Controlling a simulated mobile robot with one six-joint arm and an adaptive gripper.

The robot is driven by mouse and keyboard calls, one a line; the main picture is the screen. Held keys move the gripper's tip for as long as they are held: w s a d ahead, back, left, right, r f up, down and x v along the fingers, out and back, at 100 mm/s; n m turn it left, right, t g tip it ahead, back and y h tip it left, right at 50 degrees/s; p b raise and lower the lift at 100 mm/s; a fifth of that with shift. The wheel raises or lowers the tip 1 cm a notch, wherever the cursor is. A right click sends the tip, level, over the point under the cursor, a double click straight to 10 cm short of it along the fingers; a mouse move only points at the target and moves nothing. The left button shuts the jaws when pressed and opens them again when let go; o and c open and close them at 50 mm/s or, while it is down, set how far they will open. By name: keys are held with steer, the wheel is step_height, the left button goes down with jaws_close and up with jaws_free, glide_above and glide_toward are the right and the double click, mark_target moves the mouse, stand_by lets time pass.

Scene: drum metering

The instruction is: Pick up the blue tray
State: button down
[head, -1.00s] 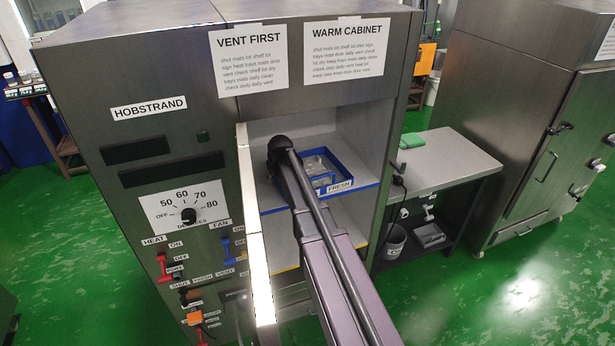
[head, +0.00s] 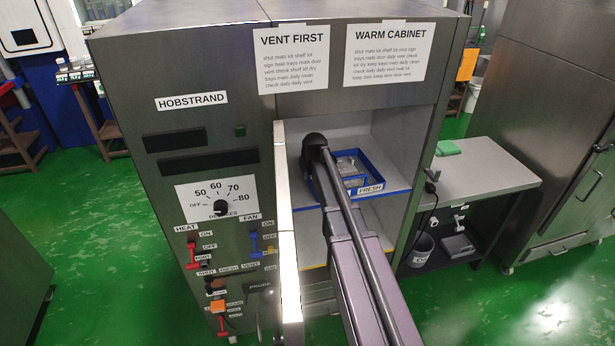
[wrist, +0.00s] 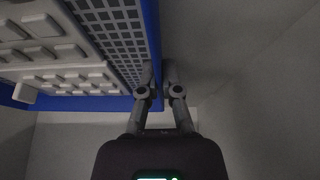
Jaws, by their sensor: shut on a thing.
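The blue tray (head: 374,168) is inside the open warm cabinet, at its upper shelf (head: 398,187). It holds pale grey things, and a FRESH label shows at its front. In the wrist view, the blue tray wall (wrist: 153,40) runs down to my gripper (wrist: 159,76). My gripper's two fingers are shut on this wall, one on each side. The tray's grey gridded floor and pale moulded pieces show at the left. In the head view my arm hides the gripper and the left part of the tray. I cannot tell whether the tray is clear of the shelf.
The open cabinet door (head: 288,225) stands edge-on just left of my arm. The control panel with its dial (head: 221,207) and levers is left of it. A side table (head: 485,170) with a green cloth (head: 448,147) stands at the right, its top mostly clear.

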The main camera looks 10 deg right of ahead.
steer(key=shift+r+p, duration=1.35)
steer(key=shift+r, duration=0.15)
steer(key=s+a+r+p, duration=0.1)
steer(key=s+a, duration=0.1)
steer(key=s, duration=1.3)
steer(key=shift+s+a+r, duration=0.15)
steer(key=shift+s+a, duration=0.15)
steer(key=shift+s, duration=0.1)
